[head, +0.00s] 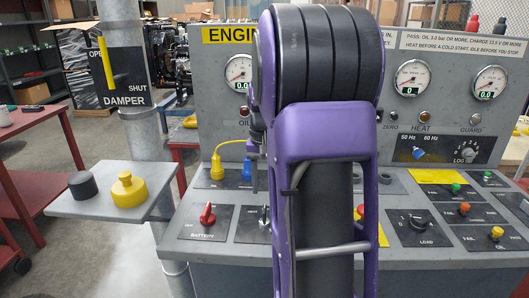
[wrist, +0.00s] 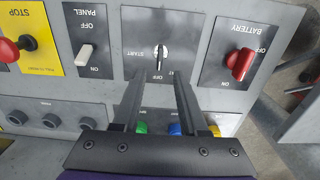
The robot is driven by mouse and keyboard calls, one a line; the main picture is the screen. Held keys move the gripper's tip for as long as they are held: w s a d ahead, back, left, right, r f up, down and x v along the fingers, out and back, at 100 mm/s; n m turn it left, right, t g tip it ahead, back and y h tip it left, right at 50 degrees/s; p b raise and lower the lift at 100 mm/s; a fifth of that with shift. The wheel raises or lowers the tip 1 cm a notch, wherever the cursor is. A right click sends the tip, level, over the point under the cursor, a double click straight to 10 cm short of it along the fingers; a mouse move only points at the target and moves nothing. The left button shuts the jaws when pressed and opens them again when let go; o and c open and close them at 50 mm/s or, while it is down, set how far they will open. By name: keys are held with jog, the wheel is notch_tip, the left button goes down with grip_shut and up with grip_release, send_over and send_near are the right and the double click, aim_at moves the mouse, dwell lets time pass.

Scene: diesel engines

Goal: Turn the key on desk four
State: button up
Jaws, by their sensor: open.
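The key (wrist: 161,54) is a small silver key in a black plate marked START, upper middle of the wrist view, where the lettering is upside down. In the head view the key (head: 265,216) shows only partly, at the left edge of my arm. My gripper (wrist: 160,76) is open and empty; its two dark fingers point at the key plate, with the key between and just beyond their tips. Whether they touch the panel I cannot tell. No desk number is readable on the control desk (head: 220,254).
The red BATTERY knob (wrist: 240,63) sits beside the key plate, with the white PANEL switch (wrist: 87,54) on the other side. A red STOP button (wrist: 12,48) lies further off. Blue (wrist: 175,129) and green (wrist: 141,128) plugs stand near the fingers. A side shelf (head: 90,206) juts out left.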

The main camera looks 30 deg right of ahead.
notch_tip(320, 180, up, 9)
jog(key=p, duration=0.1)
jog(key=shift+r, duration=0.2)
dwell(0.4)
